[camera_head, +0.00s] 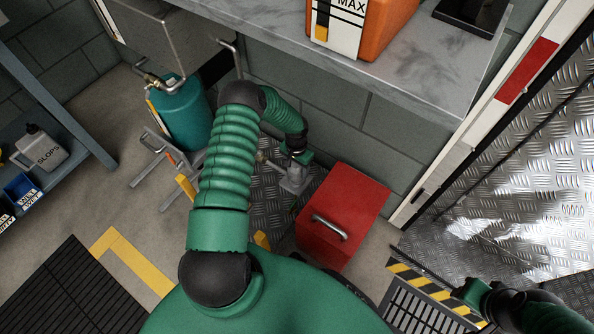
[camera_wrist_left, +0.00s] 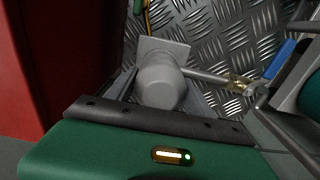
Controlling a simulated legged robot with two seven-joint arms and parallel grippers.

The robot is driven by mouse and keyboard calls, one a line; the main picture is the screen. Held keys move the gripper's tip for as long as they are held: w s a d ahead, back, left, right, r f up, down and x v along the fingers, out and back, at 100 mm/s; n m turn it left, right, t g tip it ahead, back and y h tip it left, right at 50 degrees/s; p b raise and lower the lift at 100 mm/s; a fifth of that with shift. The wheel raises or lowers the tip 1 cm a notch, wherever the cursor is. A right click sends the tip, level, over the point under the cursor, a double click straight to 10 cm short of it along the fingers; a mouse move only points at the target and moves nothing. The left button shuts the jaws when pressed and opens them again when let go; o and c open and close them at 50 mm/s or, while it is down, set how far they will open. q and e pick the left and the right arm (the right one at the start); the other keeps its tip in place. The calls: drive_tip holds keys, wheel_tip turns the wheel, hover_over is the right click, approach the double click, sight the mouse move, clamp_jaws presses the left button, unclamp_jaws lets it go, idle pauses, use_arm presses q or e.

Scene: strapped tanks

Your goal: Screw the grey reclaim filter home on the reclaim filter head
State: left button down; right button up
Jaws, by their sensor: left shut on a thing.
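In the left wrist view the grey reclaim filter (camera_wrist_left: 160,88) is a rounded grey body between my left gripper's fingers (camera_wrist_left: 160,98). My left gripper is shut on it. A square grey block, which looks like the reclaim filter head (camera_wrist_left: 165,49), sits directly beyond the filter; I cannot tell how tightly they meet. A pipe runs from there to a brass fitting (camera_wrist_left: 238,82). In the head view my left gripper (camera_head: 294,168) reaches down by the grey fitting, beside the red box, and hides part of it. My right gripper (camera_head: 478,292) is at the lower right; its fingers are unclear.
A red box (camera_head: 343,212) with a handle stands close to the right of the left gripper. A teal tank (camera_head: 182,117) stands to its left. A grey bench (camera_head: 400,62) overhangs behind, with an orange container (camera_head: 375,25) on it. A blue valve handle (camera_wrist_left: 282,57) is near the pipe.

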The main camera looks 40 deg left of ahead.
use_arm(q)
drive_tip(key=m, duration=0.2)
drive_tip(key=shift+m, duration=1.3)
drive_tip(key=m+p, duration=0.1)
drive_tip(key=m, duration=0.2)
drive_tip(key=shift+m, duration=0.8)
drive_tip(key=m, duration=0.3)
drive_tip(key=shift+m, duration=0.8)
